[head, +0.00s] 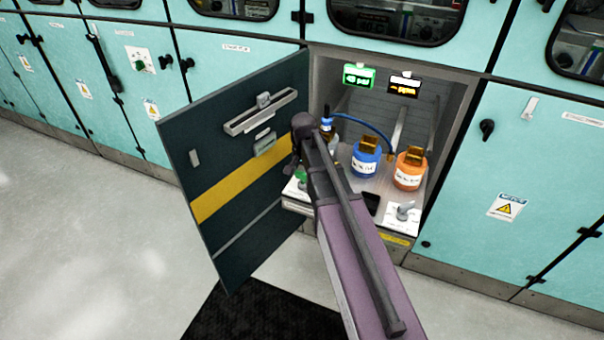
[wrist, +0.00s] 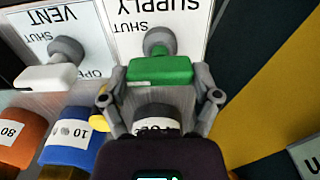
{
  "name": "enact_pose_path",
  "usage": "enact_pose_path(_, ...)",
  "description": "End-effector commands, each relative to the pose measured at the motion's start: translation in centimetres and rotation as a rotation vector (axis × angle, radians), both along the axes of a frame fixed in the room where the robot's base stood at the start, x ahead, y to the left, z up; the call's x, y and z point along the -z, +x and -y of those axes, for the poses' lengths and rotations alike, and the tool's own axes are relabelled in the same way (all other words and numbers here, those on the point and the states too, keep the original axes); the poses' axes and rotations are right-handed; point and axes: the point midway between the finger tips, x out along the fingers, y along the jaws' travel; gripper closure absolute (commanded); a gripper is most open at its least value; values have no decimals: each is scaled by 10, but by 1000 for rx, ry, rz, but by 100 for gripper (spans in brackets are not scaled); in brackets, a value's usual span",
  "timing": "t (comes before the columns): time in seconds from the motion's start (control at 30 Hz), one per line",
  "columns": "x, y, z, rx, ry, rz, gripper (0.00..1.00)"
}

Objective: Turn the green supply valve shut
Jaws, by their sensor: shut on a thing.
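The green supply valve (wrist: 160,70) has a green bar handle on a grey round knob, in front of a white plate lettered SUPPLY and SHUT, upside down in the wrist view. The bar lies across the picture there. My gripper (wrist: 157,78) has one finger at each end of the green bar and is shut on it. In the head view a bit of the green valve (head: 301,176) shows left of my arm, which hides the rest and most of the fingers.
The vent valve (wrist: 47,76), with a white handle, stands beside it. A blue jar (head: 365,162) and an orange jar (head: 409,172) stand in the open bay. The open dark door (head: 235,160) is close on the left. A green display (head: 358,77) hangs above.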

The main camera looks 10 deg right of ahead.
Motion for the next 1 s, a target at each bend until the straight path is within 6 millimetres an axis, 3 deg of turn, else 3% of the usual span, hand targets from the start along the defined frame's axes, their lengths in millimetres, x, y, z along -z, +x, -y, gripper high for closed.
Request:
enact_pose_path(0.37, 0, -2, -2, 7, 4, -4, 68)
enact_pose_path(0.4, 0, -2, -2, 7, 4, -4, 14)
enact_pose_path(0.47, 0, -2, -2, 6, 4, -4, 0)
enact_pose_path(1.0, 0, 0, -1, 5, 2, -1, 0)
